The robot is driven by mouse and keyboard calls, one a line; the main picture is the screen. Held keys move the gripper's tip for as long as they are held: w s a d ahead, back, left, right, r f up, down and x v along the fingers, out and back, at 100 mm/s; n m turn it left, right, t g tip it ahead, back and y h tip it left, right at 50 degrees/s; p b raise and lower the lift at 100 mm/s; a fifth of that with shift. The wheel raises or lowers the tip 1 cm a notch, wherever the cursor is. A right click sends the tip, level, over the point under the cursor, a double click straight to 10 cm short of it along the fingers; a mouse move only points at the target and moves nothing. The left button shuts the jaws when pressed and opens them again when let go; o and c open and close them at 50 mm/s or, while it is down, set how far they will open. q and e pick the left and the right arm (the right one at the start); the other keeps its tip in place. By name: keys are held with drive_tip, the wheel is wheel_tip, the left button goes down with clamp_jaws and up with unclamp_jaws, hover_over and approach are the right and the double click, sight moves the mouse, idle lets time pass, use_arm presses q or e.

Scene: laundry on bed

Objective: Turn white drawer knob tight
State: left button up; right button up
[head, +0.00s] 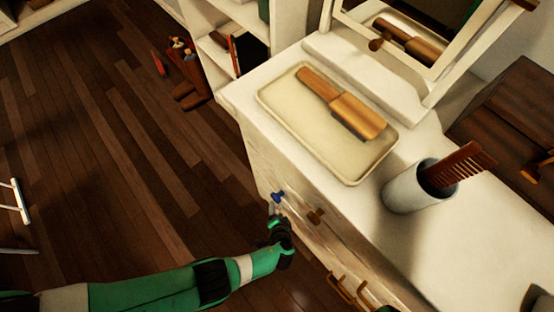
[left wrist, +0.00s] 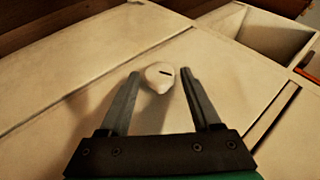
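The white knob (left wrist: 160,76) shows in the left wrist view. My left gripper (left wrist: 164,72) is open, one finger on each side of the knob. In the head view my left gripper (head: 276,216) is at the dresser's front, just below a blue knob (head: 278,196). I cannot make out the white knob there.
A brown knob (head: 316,216) is right of the gripper, and brass handles (head: 340,288) are lower. On the dresser top are a tray (head: 272,112) with a wooden brush (head: 345,105) and a white cup (head: 408,190) holding a comb (head: 460,166). The wood floor (head: 95,130) at left is mostly clear.

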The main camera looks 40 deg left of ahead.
use_arm(q)
drive_tip(key=shift+o, duration=0.6)
drive_tip(key=shift+d+r+p, duration=0.1)
drive_tip(key=shift+r+p, duration=0.25)
drive_tip(key=shift+p, duration=0.05)
drive_tip(key=p+v, duration=0.8)
drive_tip(key=v, duration=0.3)
drive_tip(key=shift+s+p, duration=0.15)
drive_tip(key=shift+p, duration=0.2)
drive_tip(key=shift+f, duration=0.15)
